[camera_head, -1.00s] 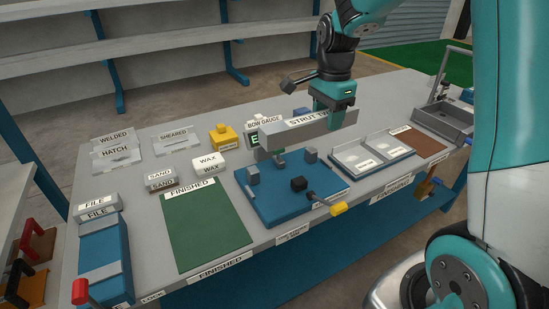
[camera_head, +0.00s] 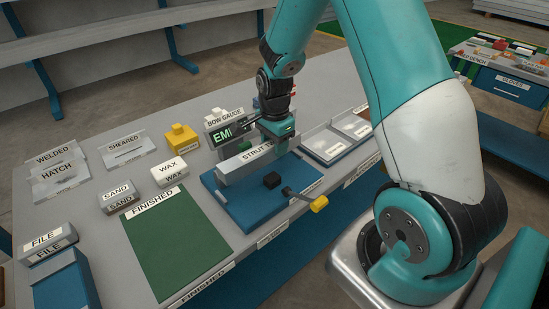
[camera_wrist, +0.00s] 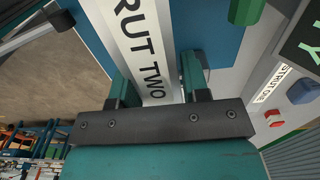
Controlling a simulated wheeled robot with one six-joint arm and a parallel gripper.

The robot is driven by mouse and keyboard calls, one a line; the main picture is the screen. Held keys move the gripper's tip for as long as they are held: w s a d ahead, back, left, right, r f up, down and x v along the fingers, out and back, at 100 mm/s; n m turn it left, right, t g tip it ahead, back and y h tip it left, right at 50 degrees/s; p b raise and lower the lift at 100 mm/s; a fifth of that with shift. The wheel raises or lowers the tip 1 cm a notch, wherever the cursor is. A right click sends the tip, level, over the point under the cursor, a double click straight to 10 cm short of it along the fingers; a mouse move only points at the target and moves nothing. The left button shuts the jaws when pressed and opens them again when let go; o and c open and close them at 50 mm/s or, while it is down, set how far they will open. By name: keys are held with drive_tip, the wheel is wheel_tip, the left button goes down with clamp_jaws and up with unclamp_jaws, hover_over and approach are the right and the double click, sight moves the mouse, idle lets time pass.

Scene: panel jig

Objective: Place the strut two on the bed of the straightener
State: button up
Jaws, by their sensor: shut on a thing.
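Strut two (camera_head: 238,168) is a long light-grey bar with a white label; its lettering "RUT TWO" shows large in the wrist view (camera_wrist: 135,35). My gripper (camera_head: 275,142) is shut on the strut near its far right end, with a green finger on each side of it in the wrist view (camera_wrist: 158,88). The straightener (camera_head: 245,212) is a blue plate with a black block (camera_head: 272,180) and a yellow-tipped lever (camera_head: 318,204). The strut lies low along the plate's back side, roughly level. I cannot tell whether it touches the bed. The strut hides the back posts.
The bow gauge (camera_head: 222,122) stands close behind the strut. A green finished mat (camera_head: 175,245) is at left, and pale trays (camera_head: 325,146) are at right. Wax (camera_head: 168,172) and sand (camera_head: 117,195) blocks and a yellow block (camera_head: 180,138) stand to the left.

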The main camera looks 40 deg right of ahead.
sight(275, 167)
drive_tip(key=shift+f, duration=2.7)
